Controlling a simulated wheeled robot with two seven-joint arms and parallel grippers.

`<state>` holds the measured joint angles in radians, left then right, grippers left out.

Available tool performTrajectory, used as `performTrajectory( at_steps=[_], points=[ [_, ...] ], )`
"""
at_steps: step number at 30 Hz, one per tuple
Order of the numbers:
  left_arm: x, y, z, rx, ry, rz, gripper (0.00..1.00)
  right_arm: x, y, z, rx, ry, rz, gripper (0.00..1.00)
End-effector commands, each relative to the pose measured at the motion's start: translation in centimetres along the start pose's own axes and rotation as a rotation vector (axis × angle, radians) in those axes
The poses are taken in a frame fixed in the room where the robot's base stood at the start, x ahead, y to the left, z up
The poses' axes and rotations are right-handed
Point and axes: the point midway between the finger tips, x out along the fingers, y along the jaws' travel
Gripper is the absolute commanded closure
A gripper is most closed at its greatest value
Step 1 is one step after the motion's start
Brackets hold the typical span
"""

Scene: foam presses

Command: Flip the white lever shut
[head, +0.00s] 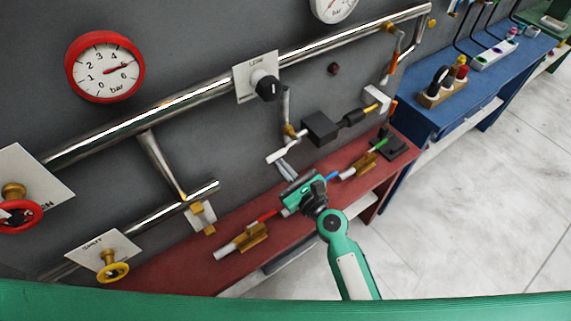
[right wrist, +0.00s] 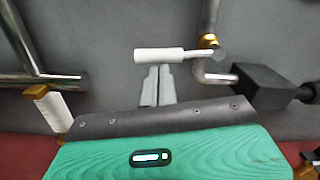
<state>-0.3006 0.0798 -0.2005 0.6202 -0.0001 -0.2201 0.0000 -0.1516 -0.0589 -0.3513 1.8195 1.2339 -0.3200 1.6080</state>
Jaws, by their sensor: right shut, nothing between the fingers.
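The white lever (head: 283,155) sticks out to the left from a brass valve (head: 289,130) on a thin vertical pipe in front of the grey wall. In the right wrist view the lever (right wrist: 160,55) lies almost level, its free end to the left of the brass fitting (right wrist: 208,41). My right gripper (head: 284,168) is shut and empty, its grey fingers pointing at the wall. In the right wrist view the fingertips (right wrist: 157,68) are just below the lever's grip; I cannot tell whether they touch it. My left gripper is not in view.
A black block (head: 320,128) sits right of the valve. Another white piece with brass ends (head: 201,216) is on the lower pipe at left. The red bench (head: 190,265) below carries screwdriver-like tools in brass holders (head: 252,237). A black knob (head: 268,88) is above. Open floor lies right.

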Motion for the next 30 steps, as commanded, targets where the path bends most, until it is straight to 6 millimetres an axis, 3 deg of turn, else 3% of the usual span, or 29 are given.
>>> performTrajectory(
  at_steps=[23, 30],
  points=[
    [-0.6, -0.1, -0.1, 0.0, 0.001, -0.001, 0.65, 0.1, 0.1, 0.6, -0.002, -0.002, 0.002, 1.0],
    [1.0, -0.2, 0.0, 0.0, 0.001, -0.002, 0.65, 0.4, 0.8, -1.2, -0.001, 0.0, 0.001, 1.0]
  ],
)
